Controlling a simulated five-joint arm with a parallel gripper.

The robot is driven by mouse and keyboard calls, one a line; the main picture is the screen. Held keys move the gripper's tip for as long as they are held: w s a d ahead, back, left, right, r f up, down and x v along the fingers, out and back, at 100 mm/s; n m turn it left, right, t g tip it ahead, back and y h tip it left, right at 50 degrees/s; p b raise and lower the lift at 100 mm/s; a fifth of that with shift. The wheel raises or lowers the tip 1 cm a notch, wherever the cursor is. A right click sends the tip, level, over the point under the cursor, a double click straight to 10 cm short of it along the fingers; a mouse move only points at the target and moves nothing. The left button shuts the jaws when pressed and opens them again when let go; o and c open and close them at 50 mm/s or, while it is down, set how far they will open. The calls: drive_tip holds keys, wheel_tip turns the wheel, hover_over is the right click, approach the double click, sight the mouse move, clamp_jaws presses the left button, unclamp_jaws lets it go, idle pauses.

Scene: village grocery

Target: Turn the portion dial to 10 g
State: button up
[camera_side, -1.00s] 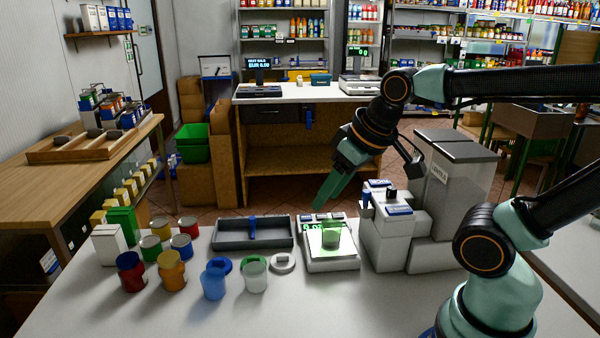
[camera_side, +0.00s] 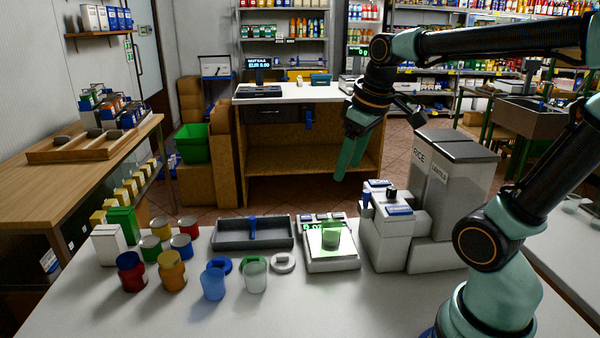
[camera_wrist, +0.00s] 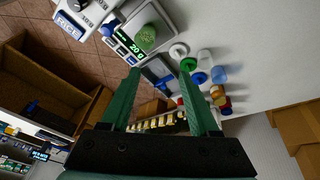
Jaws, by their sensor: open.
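The rice dispenser (camera_side: 388,235) is a white-grey box unit to the right of the scale, with grey hoppers behind it. A small black knob (camera_side: 391,192), which looks like the portion dial, stands on its top beside a blue part. Its setting is too small to read. In the wrist view the dispenser's rice label (camera_wrist: 70,25) shows at upper left; I cannot read a dial setting there. My gripper (camera_side: 346,172) is open and empty, with green fingers pointing down, above and left of the knob in the side view. The wrist view shows its fingers (camera_wrist: 161,68) apart with nothing between them.
Cups, lids and coloured jars (camera_side: 172,271) stand further left. The front of the counter is clear.

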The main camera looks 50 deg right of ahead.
sight(392, 187)
drive_tip(key=s+d+r+g+y, duration=0.1)
drive_tip(key=s+d+r+g, duration=0.15)
drive_tip(key=d, duration=1.35)
drive_tip(key=shift+n+g, duration=0.4)
drive_tip(key=shift+g, duration=0.05)
drive_tip(key=f, duration=1.2)
drive_tip(key=shift+s+f, duration=0.3)
drive_tip(key=shift+f, duration=0.1)
clamp_jaws()
